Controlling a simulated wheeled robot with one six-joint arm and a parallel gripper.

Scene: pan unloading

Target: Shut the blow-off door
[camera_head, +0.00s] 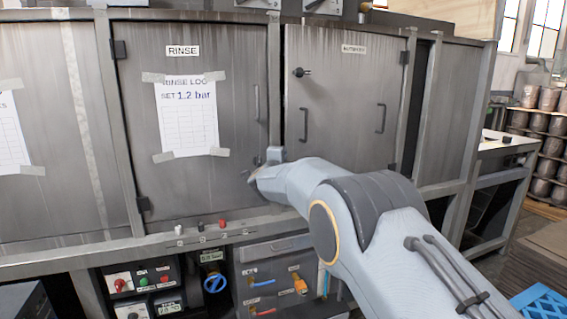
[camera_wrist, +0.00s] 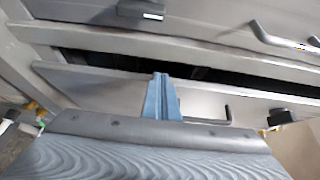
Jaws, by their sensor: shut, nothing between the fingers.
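The door right of the RINSE door is a grey metal panel (camera_head: 345,95) with a small sign too blurred to read surely; I take it as the blow-off door. A dark gap runs along its left edge, so it looks slightly ajar. It has a black knob and upright handles. My gripper (camera_head: 262,178) is low at that left edge, in front of the post between the two doors. In the wrist view, its blue fingers (camera_wrist: 161,97) are together and empty. They overlap the edge of a panel (camera_wrist: 195,100) beside a dark gap; contact cannot be told.
The RINSE door (camera_head: 235,75) with a taped paper log (camera_head: 187,115) appears closed on the left. Below are a ledge with small knobs (camera_head: 222,223), a control box (camera_head: 143,282) and a blue valve wheel (camera_head: 214,283). A side table (camera_head: 507,145) and stacked cylinders stand at right.

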